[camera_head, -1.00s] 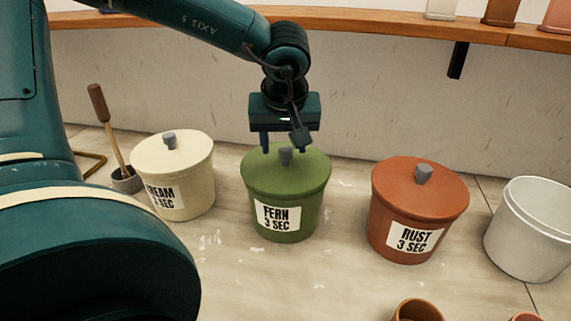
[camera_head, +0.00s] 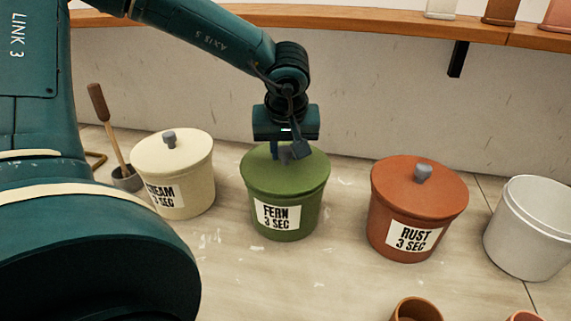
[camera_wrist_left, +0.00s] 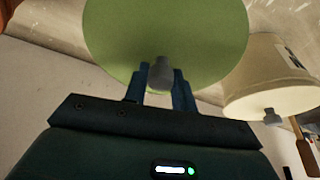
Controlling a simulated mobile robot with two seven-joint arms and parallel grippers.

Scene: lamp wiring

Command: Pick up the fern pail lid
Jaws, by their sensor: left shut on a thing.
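The green fern pail (camera_head: 284,220) stands upright on the worktop in the middle of the head view, with a "FERN 3 SEC" label. Its green lid (camera_head: 260,178) sits on top of the pail. My left gripper (camera_head: 287,157) reaches down from above and is shut on the grey knob of the lid. In the left wrist view the knob (camera_wrist_left: 160,75) shows between the two fingers of the gripper (camera_wrist_left: 158,85), with the lid (camera_wrist_left: 165,30) beyond it. My right gripper is not in view.
The cream pail (camera_head: 185,195) stands to the left, and the rust pail (camera_head: 410,215) to the right. A wooden-handled tool (camera_head: 103,115) stands at the left. A wooden shelf (camera_head: 360,22) runs along the wall behind.

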